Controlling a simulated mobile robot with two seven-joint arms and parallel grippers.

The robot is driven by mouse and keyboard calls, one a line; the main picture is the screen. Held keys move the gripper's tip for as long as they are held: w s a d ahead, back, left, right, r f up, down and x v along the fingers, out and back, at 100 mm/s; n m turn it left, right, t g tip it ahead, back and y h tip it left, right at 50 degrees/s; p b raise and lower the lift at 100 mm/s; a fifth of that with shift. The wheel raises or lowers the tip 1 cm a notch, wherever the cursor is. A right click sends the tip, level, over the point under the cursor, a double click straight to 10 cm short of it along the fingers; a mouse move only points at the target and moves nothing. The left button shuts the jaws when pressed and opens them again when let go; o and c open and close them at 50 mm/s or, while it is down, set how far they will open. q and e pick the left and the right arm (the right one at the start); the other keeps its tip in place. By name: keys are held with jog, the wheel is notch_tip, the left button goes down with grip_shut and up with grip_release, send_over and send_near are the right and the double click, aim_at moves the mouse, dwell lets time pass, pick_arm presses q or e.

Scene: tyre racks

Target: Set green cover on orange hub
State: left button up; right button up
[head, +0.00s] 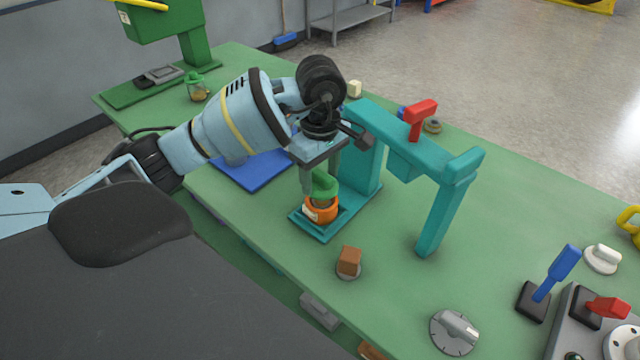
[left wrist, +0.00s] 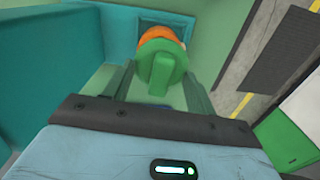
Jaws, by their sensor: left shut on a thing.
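The green cover (head: 323,184) is between the fingers of my left gripper (head: 320,180), which is shut on it. In the left wrist view the green cover (left wrist: 160,64) sits between the two fingers and partly hides the orange hub (left wrist: 158,34). In the head view the orange hub (head: 321,210) stands on the base of a teal frame, directly below the cover. The cover is right above the hub; I cannot tell whether they touch. My right gripper is not in view.
The teal frame (head: 450,205) with a red handle (head: 420,112) stands close to the right of my left gripper. A blue mat (head: 254,170) lies to the left. A brown knob (head: 349,262) is in front. The green table (head: 400,300) is clear around that knob.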

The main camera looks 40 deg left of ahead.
aim_at(320, 186)
pick_arm(q)
notch_tip(320, 186, down, 3)
jog(key=shift+a+f, duration=0.1)
jog(key=shift+f, duration=0.05)
jog(key=shift+w+f, duration=0.1)
jog(key=shift+f, duration=0.1)
jog(key=shift+f, duration=0.15)
jog(key=o, duration=1)
